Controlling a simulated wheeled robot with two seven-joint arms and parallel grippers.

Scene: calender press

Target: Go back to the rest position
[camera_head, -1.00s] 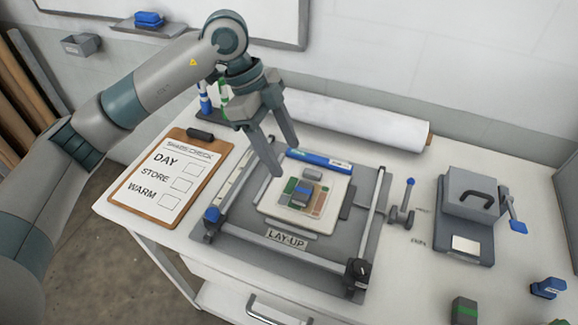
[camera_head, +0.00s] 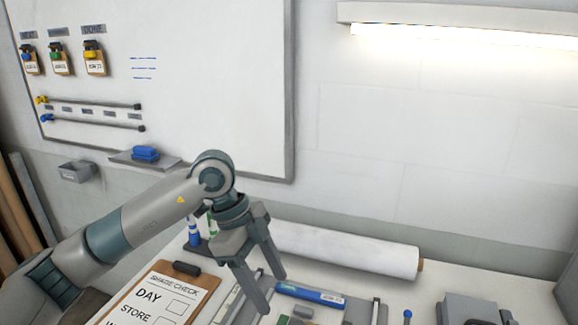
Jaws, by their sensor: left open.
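My left gripper (camera_head: 275,294) comes in from the left on its grey and teal arm. Its two fingers point down and stand apart, with nothing between them. It is over the back left part of the table, between the clipboard and the blue marker-like bar (camera_head: 311,294) of the lay-up area. The lay-up frame shows only at its back part; the rest is cut off by the bottom edge. My right gripper is not in view.
A white roll (camera_head: 345,251) lies along the back of the table. The clipboard (camera_head: 150,300) lies at the left. A whiteboard (camera_head: 230,90) with hanging tags and rods is on the wall. A grey press-like device (camera_head: 475,308) is at the lower right.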

